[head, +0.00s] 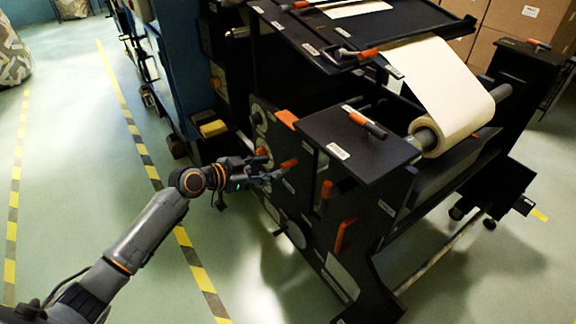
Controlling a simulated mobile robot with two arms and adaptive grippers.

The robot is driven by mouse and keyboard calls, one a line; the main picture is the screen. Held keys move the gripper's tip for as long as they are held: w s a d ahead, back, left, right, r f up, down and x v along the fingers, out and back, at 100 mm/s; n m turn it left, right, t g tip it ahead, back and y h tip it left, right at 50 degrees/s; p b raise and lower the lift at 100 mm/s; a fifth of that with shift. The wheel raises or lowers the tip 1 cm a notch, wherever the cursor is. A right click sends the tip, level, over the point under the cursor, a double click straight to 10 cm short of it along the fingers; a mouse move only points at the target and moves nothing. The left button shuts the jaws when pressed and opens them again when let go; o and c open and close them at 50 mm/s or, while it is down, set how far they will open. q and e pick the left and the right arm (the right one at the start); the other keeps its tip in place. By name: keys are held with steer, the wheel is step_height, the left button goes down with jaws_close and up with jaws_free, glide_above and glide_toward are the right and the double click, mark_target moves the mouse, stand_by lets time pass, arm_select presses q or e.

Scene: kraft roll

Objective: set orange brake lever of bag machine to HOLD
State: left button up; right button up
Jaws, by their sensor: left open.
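The black bag machine (350,150) carries several orange handles, and their labels are too small to read, so I cannot tell which one is the brake lever. My left gripper (270,170) is open at the machine's left side panel. Its fingertips are close to a short orange handle (289,163); I cannot tell whether they touch it. Farther right on the panel are an upright orange lever (326,189) and a long tilted orange lever (345,234). The HOLD mark cannot be made out. My right gripper is out of view.
A kraft paper roll (455,100) sits on a shaft at the machine's right. Another orange handle (368,126) lies on the top plate. Cardboard boxes (515,25) stand behind. The green floor at left is open, with yellow-black tape lines (140,150).

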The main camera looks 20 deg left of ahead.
mark_target(281, 166)
arm_select(q)
steer(key=x, duration=0.6)
steer(key=shift+w+d+f, duration=0.15)
steer(key=shift+w+d, duration=0.05)
steer(key=shift+w, duration=0.05)
steer(key=shift+b+x, duration=0.3)
steer(key=shift+x, duration=0.55)
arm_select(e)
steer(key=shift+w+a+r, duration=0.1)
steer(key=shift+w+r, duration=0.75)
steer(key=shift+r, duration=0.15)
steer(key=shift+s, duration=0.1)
arm_select(q)
jaws_close()
